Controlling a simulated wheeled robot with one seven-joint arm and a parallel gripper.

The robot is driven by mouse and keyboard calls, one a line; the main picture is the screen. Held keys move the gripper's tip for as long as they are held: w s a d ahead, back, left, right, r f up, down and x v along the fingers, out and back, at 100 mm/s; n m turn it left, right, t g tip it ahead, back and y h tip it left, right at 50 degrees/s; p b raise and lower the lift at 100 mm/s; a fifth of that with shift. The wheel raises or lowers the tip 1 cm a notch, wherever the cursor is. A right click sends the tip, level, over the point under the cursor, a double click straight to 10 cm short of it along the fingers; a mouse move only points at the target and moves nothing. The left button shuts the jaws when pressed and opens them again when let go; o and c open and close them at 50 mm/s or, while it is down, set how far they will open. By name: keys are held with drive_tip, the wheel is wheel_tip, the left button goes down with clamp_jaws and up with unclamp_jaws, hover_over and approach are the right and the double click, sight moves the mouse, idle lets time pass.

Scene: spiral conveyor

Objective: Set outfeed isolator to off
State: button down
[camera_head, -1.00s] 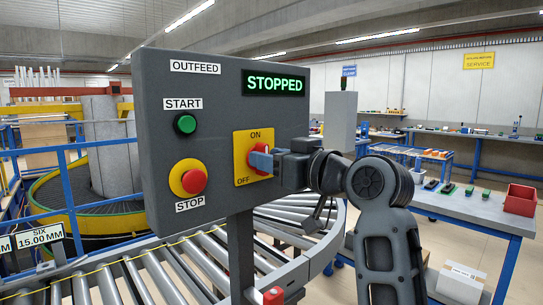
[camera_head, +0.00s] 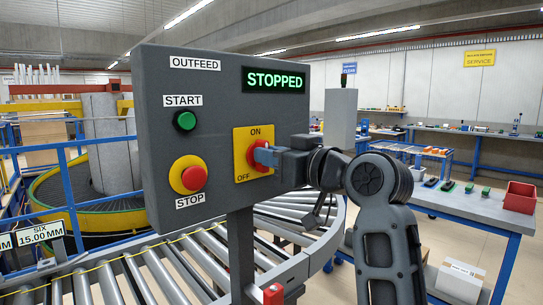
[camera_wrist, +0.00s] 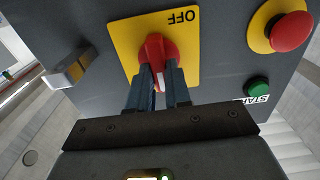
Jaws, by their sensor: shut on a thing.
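The outfeed isolator is a red rotary knob (camera_head: 258,160) on a yellow plate (camera_head: 240,141) marked ON at the top and OFF at the lower left. It sits on the grey OUTFEED panel (camera_head: 215,110). My gripper (camera_head: 266,157) comes in from the right and is shut on the knob. In the wrist view the knob (camera_wrist: 157,50) is between the two blue fingers (camera_wrist: 158,80), with OFF upside down above it. A white mark shows on the knob between the fingers. The head view hides part of the knob behind the fingers, so its exact pointing there is unclear.
The panel also has a green START button (camera_head: 185,121), a red STOP button (camera_head: 193,179) and a display (camera_head: 274,80) reading STOPPED. The roller conveyor (camera_head: 150,275) runs below. A workbench (camera_head: 470,205) with a red bin (camera_head: 520,197) stands right.

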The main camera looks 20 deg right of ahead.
drive_tip(key=shift+n, duration=0.3)
drive_tip(key=shift+s+a+f+n+b, duration=0.1)
drive_tip(key=shift+f+n+b, duration=0.05)
drive_tip(key=shift+n+b, duration=2.25)
drive_tip(key=shift+w+a+f+n+b, duration=0.1)
drive_tip(key=shift+n+b, duration=1.45)
drive_tip(key=shift+n, duration=1.8)
drive_tip(key=shift+s+a+f+n+b, duration=0.1)
drive_tip(key=shift+f+n+b, duration=0.05)
drive_tip(key=shift+n+b, duration=2.25)
drive_tip(key=shift+n+p, duration=0.4)
drive_tip(key=shift+n, duration=0.25)
drive_tip(key=c, duration=1.1)
unclamp_jaws()
drive_tip(key=shift+o, duration=0.2)
